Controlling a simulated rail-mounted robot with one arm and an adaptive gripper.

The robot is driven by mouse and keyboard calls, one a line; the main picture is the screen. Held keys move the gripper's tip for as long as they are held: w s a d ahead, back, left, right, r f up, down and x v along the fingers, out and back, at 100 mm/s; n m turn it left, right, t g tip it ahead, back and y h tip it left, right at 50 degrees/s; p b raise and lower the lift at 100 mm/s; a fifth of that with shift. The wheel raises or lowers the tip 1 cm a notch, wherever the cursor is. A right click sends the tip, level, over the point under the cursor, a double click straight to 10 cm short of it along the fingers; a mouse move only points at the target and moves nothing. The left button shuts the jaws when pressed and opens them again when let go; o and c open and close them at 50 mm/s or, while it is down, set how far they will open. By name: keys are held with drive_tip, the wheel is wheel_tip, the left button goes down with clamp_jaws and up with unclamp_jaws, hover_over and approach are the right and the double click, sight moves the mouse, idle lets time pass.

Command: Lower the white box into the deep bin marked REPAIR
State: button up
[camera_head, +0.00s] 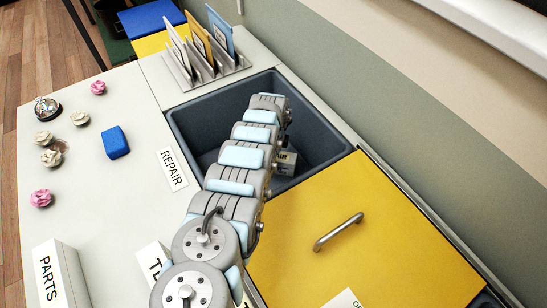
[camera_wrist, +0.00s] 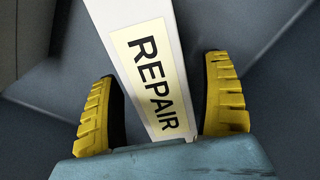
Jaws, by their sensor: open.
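The white box (camera_wrist: 148,70) has a cream label reading REPAIR and lies between the two yellow fingers of my gripper (camera_wrist: 161,82) in the wrist view. Gaps show between the box and both fingers, so the gripper is open around it. In the head view, a small part of the box (camera_head: 286,161) shows low inside the dark grey deep bin (camera_head: 196,131), beside my arm. The REPAIR sign (camera_head: 172,170) is on the counter at the bin's left. My arm hides my gripper and most of the box in the head view.
A yellow lid (camera_head: 390,225) with a metal handle (camera_head: 338,232) lies in front of the bin. A rack with upright folders (camera_head: 205,62) stands behind it. On the counter at left are a blue block (camera_head: 115,142), a bell (camera_head: 46,108), crumpled balls and a PARTS sign (camera_head: 52,275).

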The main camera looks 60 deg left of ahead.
wheel_tip(320, 180, up, 12)
drive_tip(key=shift+f, duration=0.2)
idle(0.9)
drive_tip(key=shift+s, duration=0.1)
